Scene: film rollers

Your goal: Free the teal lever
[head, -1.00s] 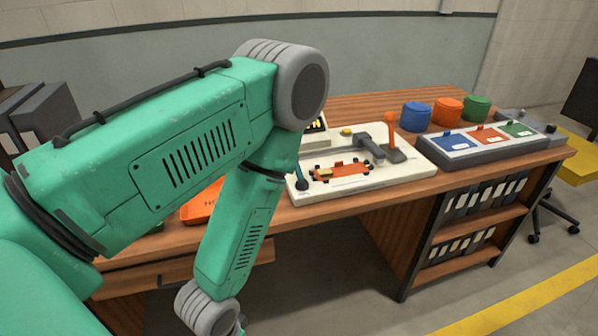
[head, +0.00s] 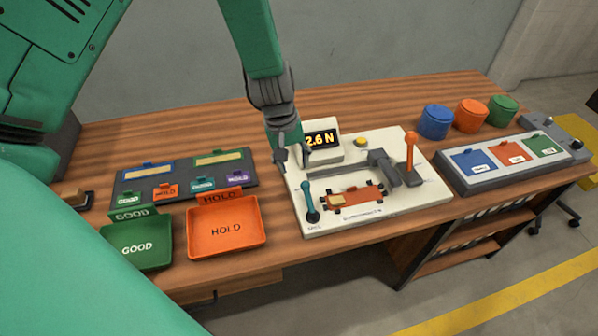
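The teal lever (head: 310,203) stands at the front left corner of the cream test plate (head: 347,231), leaning slightly back. My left gripper (head: 294,163) hangs from above at the plate's left back edge, beside the display box. Its fingers are spread with nothing seen between them. It is behind the teal lever in the picture and apart from it. An orange film roller piece (head: 363,196) lies on the plate right of the lever. An orange-knobbed lever (head: 410,155) stands at the plate's right. My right gripper is out of view.
The display box (head: 321,148) reads 2.6 N. A green GOOD tray (head: 135,262), an orange HOLD tray (head: 227,249) and a dark label board (head: 189,178) lie left. Blue, orange and green pots and a grey three-panel tray (head: 465,184) stand right.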

